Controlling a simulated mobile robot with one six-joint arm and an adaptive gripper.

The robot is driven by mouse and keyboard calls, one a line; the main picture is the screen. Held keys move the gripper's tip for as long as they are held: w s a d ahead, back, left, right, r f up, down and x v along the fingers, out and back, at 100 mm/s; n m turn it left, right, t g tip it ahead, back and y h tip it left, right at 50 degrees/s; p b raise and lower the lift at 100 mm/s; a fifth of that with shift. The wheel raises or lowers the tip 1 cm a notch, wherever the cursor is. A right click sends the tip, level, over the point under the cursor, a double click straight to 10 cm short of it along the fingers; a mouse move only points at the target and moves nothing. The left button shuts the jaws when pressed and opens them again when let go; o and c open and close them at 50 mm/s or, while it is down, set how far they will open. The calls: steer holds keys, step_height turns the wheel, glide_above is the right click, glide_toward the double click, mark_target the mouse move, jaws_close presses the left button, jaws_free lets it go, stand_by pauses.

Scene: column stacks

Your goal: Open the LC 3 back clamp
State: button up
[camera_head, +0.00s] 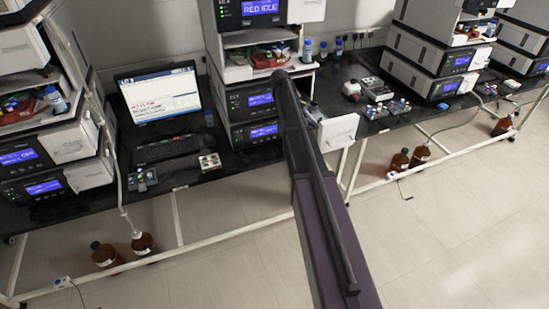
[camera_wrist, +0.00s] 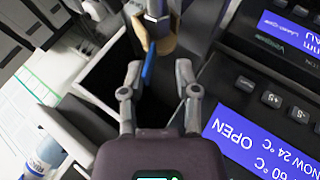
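In the wrist view my gripper (camera_wrist: 160,68) is open, its two fingers apart and pointing into a dark open compartment (camera_wrist: 100,78). A thin blue strip (camera_wrist: 148,66) lies between the fingertips, tilted; I cannot tell whether a finger touches it. Just beyond it is a tan rounded piece (camera_wrist: 160,44) with a metal cylinder (camera_wrist: 156,14) above it. Which of these parts is the back clamp is not clear. In the head view my arm covers the compartment and my gripper. The middle stack's white door (camera_head: 338,132) stands open beside my arm.
In the wrist view a screen (camera_wrist: 262,148) right of my gripper reads OPEN and 24 °C, and a white-and-blue bottle (camera_wrist: 46,155) is at lower left. Brown bottles (camera_head: 398,160) stand on the floor.

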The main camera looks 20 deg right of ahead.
steer(key=shift+a+f+h+b, duration=0.35)
steer(key=shift+h+b, duration=0.55)
steer(key=shift+b, duration=0.15)
steer(key=p+v, duration=0.9)
steer(key=v, duration=0.5)
steer(key=s+a+f+y+b, duration=0.1)
steer(key=s+a+f+b, duration=0.1)
steer(key=s+f+b, duration=0.2)
steer(key=s+a+f+g+b, duration=0.1)
steer(key=s+f+b, duration=0.3)
steer(key=f+b, duration=0.4)
steer(key=s+a+f+y+b, duration=0.1)
steer(key=s+f+b, duration=0.3)
steer(key=f, duration=0.6)
steer(key=shift+a+m+g+y+b, duration=0.35)
steer(key=shift+a+b, duration=0.5)
steer(key=shift+b, duration=0.3)
steer(key=s+a+f+g+y, duration=0.1)
steer(key=s+a, duration=0.3)
steer(key=s, duration=0.4)
steer(key=s+a+f+g+y, duration=0.1)
steer(key=s+a, duration=0.3)
steer(key=s, duration=0.4)
steer(key=s+a+f+m+g+y, duration=0.1)
steer(key=s+a+y, duration=0.2)
steer(key=s, duration=0.5)
steer(key=shift+s+a, duration=0.2)
steer(key=shift+a, duration=0.4)
steer(key=shift+y, duration=0.25)
